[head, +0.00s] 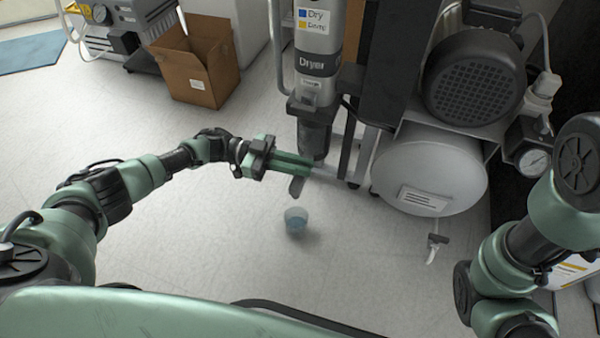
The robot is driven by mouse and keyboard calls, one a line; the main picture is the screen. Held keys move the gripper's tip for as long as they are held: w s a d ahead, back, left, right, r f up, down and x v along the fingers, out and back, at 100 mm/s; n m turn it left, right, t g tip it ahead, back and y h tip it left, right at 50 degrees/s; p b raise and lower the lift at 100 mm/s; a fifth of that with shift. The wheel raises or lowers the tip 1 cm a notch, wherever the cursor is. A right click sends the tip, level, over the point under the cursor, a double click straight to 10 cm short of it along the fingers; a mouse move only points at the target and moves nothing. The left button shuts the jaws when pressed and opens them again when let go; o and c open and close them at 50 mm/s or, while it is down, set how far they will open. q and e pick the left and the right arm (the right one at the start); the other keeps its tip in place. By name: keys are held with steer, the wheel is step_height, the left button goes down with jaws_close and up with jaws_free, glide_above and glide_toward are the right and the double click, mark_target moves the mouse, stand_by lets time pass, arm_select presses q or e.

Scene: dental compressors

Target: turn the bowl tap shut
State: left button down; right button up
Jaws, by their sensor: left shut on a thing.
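The dryer (316,65) is a grey upright cylinder with a dark bowl (314,138) at its lower end. The bowl tap (296,187) shows as a small grey lever hanging below the bowl, pointing down and slightly left. My left gripper (306,168) reaches in from the left just under the bowl, with its green fingers shut on the tap. The fingers hide the upper part of the tap and the joint with the bowl. My right arm is at the right edge, and its gripper does not show.
An open cardboard box (196,65) stands at the back left. The left floor is clear.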

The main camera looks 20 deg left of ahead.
arm_select(q)
steer(key=shift+d+m+g+b, duration=0.1)
steer(key=shift+m+g+b, duration=0.25)
steer(key=shift+g, duration=0.15)
steer(key=c, duration=1.4)
jaws_free()
steer(key=shift+c, duration=0.2)
steer(key=a, duration=0.7)
steer(key=shift+w+a+p, duration=0.2)
steer(key=shift+a+p, duration=0.15)
